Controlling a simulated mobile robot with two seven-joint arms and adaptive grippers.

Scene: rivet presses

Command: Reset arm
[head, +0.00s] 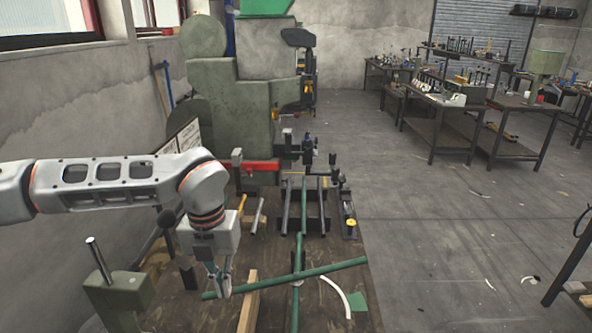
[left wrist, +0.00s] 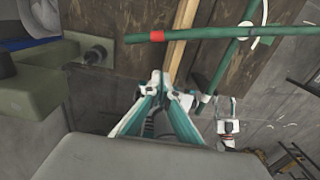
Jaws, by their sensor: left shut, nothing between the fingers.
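My left arm reaches in from the left in the head view. Its gripper (head: 223,288) points down over the workbench (head: 200,315), near the left end of a long green tube (head: 325,273). The gripper is shut and empty. In the left wrist view, the closed fingertips (left wrist: 172,88) are apart from the green tube (left wrist: 205,32), which carries a red band. A second green tube (head: 296,310) runs lengthwise along the bench and crosses the first.
A large green rivet press (head: 235,105) stands at the far end of the bench. A green block with a metal rod (head: 118,288) is left of the gripper. A wooden strip (head: 249,308) lies near the tubes. Tables (head: 437,124) stand at the right, with open floor between.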

